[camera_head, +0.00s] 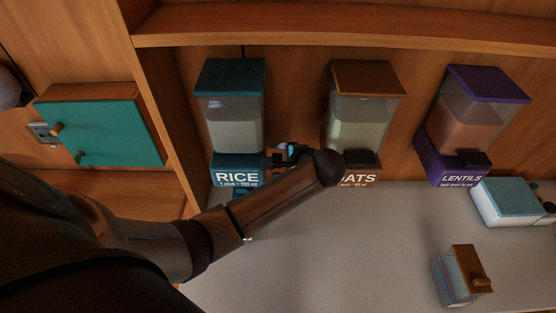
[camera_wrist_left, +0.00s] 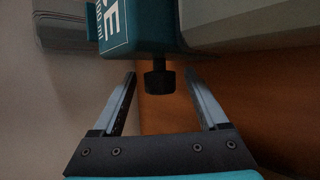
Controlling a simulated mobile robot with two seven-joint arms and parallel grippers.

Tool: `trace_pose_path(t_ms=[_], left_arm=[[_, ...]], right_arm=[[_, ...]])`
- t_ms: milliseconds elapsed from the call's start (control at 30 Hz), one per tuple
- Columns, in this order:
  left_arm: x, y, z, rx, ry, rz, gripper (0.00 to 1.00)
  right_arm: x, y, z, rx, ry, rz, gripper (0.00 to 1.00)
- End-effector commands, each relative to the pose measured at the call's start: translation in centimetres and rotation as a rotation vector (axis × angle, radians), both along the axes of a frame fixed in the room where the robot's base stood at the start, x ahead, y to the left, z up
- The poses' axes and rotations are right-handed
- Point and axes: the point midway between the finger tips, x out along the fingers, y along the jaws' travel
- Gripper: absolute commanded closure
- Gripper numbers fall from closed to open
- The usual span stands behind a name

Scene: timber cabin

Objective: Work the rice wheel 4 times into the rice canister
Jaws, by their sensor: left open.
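The rice dispenser (camera_head: 237,166) has a teal lid, a clear hopper with pale contents and a teal base marked RICE. It also shows in the left wrist view (camera_wrist_left: 150,25). Its wheel, a dark knob (camera_wrist_left: 159,82), sticks out from the base's side. My left gripper (camera_head: 288,153) is open beside that base, and its fingers (camera_wrist_left: 161,75) flank the knob, with gaps on both sides. A small teal thing (camera_head: 241,192) partly shows under the RICE label behind my arm; I cannot tell whether it is the rice canister. My right gripper is out of view.
The oats dispenser (camera_head: 362,105) stands close right of my gripper, partly behind my arm. The lentils dispenser (camera_head: 458,135) is farther right. A brown-lidded container (camera_head: 457,278) and a teal-topped white box (camera_head: 502,200) stand at right. The middle counter (camera_head: 345,245) is clear.

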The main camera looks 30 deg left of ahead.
Motion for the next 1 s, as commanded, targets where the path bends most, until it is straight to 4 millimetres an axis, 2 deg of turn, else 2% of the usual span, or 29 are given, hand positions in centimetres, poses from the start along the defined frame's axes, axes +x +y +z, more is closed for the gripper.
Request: trace_pose_path(t_ms=[167, 800, 1000], left_arm=[[0.01, -0.01, 0.03, 0.000, 0.000, 0.000, 0.26], [-0.01, -0.07, 0.02, 0.000, 0.001, -0.001, 0.98], [-0.03, -0.08, 0.00, 0.000, -0.001, -0.001, 1.00]], right_arm=[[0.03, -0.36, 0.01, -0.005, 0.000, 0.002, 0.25], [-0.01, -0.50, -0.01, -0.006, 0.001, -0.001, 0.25], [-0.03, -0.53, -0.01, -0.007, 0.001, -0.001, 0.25]])
